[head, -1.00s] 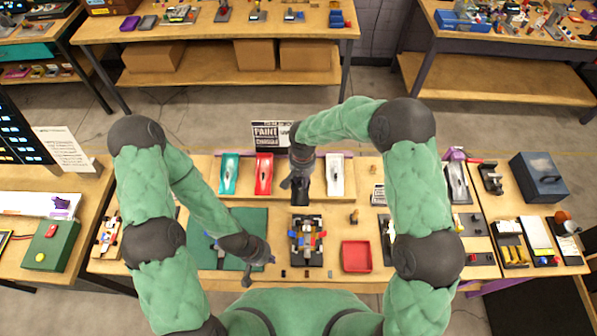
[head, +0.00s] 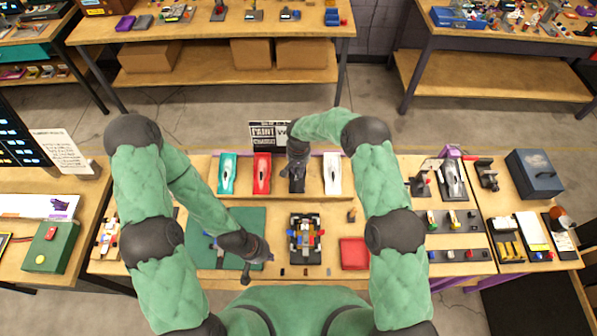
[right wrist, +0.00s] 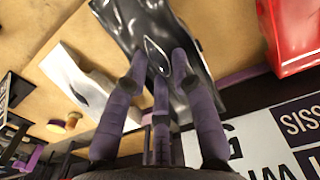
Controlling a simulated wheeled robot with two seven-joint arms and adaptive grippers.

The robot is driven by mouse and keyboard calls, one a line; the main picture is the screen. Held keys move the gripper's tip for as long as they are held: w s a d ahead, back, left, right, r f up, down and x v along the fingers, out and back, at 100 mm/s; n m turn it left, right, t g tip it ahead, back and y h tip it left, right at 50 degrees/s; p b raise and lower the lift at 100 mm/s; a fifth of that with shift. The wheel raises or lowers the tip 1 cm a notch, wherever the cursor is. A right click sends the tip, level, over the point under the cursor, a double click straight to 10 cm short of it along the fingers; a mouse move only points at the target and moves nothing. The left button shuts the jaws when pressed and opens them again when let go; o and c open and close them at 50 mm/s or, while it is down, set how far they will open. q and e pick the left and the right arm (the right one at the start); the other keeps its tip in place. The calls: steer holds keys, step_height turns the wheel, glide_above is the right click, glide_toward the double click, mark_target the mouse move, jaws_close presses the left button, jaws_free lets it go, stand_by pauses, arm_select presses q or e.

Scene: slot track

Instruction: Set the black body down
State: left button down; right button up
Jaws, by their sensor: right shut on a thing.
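The black body (head: 297,184) is in the row of car bodies at the back of the table, between the red body (head: 262,174) and the white body (head: 332,174). My right gripper (head: 296,165) is over its far part and is shut on it. In the right wrist view the glossy black body (right wrist: 200,90) lies between the purple fingers (right wrist: 160,72). I cannot tell whether its underside touches the stand. My left gripper (head: 257,266) is empty, its fingers apart, over the near right edge of the green mat (head: 250,222).
A teal body (head: 227,174) stands at the row's left end. A paint sign (head: 263,136) stands behind the row. A chassis (head: 305,240) and red tray (head: 354,254) are nearer me. Bare wood lies between the row and the chassis.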

arm_select(q)
steer(key=shift+r, duration=0.25)
arm_select(e)
step_height(320, 180, down, 2)
arm_select(q)
steer(key=shift+f, duration=0.2)
arm_select(e)
steer(key=shift+f, duration=0.15)
steer(key=o, duration=0.8)
steer(key=shift+o, duration=0.2)
arm_select(q)
steer(key=shift+r, duration=0.2)
arm_select(e)
steer(key=shift+r, duration=0.2)
arm_select(q)
steer(key=shift+f+b, duration=0.45)
steer(key=shift+f, duration=0.15)
arm_select(e)
step_height(320, 180, up, 12)
